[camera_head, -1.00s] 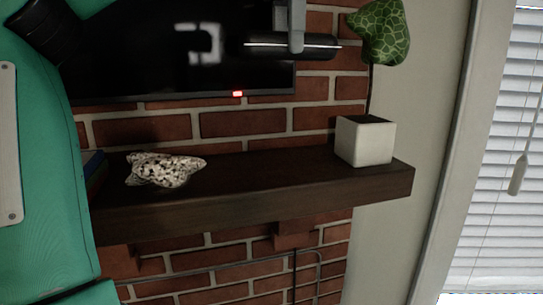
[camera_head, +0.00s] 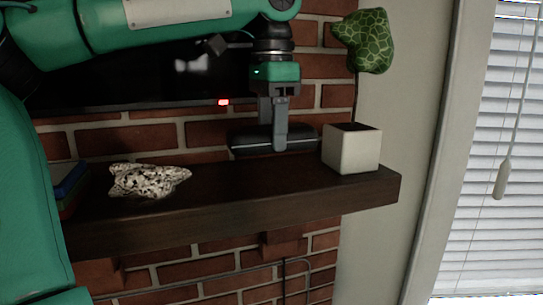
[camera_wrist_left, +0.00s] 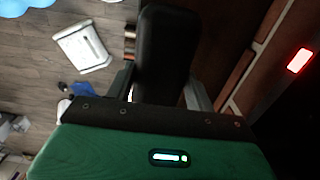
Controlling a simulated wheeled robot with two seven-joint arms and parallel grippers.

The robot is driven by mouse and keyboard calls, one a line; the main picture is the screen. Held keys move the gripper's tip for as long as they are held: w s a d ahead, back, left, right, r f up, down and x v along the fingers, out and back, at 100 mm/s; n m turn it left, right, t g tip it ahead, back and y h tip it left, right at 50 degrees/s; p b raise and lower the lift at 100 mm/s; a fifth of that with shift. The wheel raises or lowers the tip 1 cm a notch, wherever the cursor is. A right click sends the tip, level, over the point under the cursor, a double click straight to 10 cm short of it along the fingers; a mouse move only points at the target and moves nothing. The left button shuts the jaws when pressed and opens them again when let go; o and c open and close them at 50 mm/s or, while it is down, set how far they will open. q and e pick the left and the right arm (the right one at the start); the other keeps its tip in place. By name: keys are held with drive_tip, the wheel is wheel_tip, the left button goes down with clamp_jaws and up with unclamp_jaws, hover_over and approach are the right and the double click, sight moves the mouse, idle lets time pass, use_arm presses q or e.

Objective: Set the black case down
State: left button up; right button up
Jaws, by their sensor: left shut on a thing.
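The black case (camera_head: 249,141) is a dark, long, rounded thing held level by my left gripper (camera_head: 281,147) in the head view. The gripper points down and is shut on the case's middle. The case is low over the back of the dark wooden mantel shelf (camera_head: 235,186), left of the white pot. I cannot tell whether it touches the shelf. In the left wrist view the case (camera_wrist_left: 164,50) fills the space between the fingers. My right gripper is not in view.
The white plant pot (camera_head: 352,149) stands close to the case's right end. A speckled star-shaped ornament (camera_head: 148,181) and some books (camera_head: 70,187) sit farther left. A black screen (camera_head: 130,88) hangs behind. The shelf front between ornament and pot is clear.

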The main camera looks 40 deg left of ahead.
use_arm(q)
wheel_tip(320, 180, down, 2)
drive_tip(key=shift+w, duration=0.15)
wheel_tip(320, 180, down, 3)
drive_tip(key=shift+p, duration=0.6)
drive_tip(key=shift+f, duration=0.5)
drive_tip(key=shift+f, duration=0.1)
drive_tip(key=o, duration=1)
